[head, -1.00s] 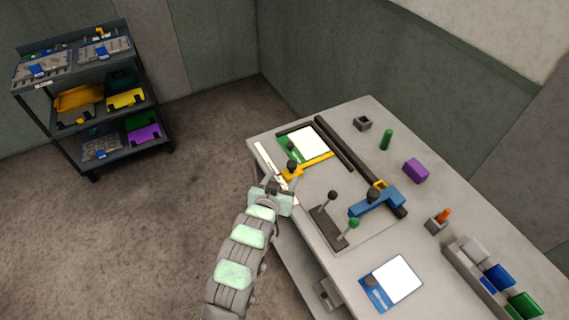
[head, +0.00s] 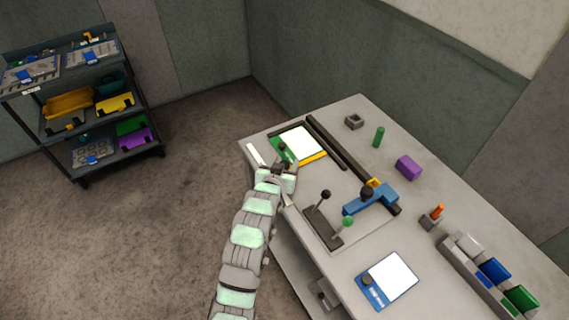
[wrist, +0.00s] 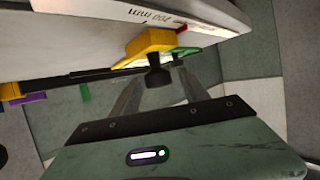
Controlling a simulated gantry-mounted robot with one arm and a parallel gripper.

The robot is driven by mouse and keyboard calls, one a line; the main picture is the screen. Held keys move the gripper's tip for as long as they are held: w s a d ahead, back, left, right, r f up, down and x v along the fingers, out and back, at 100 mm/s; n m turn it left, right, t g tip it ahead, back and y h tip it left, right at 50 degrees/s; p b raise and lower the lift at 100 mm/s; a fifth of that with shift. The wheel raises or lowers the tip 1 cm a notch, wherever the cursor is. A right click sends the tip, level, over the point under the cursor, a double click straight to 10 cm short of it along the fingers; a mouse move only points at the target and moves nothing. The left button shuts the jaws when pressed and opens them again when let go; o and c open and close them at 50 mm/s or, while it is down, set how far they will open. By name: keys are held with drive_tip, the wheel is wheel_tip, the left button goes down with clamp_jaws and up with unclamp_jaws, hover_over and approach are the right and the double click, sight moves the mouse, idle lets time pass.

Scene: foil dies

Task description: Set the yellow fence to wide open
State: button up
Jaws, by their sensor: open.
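The yellow fence (head: 312,160) lies along the near edge of a green-and-white card (head: 301,143) at the table's far left corner. My gripper (head: 283,165) covers the fence's left end and its dark knob in the head view. In the wrist view the yellow fence (wrist: 150,43) is just beyond the fingertips, with its dark knob (wrist: 158,76) hanging between the fingers. My gripper (wrist: 157,77) is open there, with a finger on each side of the knob. I cannot tell whether either finger touches it. A white ruler strip (wrist: 160,13) with printed marks runs beside the fence.
A dark rail (head: 335,148) runs behind the card. A blue slider (head: 370,199), a black-knobbed lever (head: 325,195) and a green-knobbed lever (head: 347,222) stand to the right. A purple block (head: 408,167) and green peg (head: 378,137) stand behind. A shelf cart (head: 85,110) is far left.

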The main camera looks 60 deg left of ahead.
drive_tip(key=shift+c, duration=0.4)
clamp_jaws()
idle(0.9)
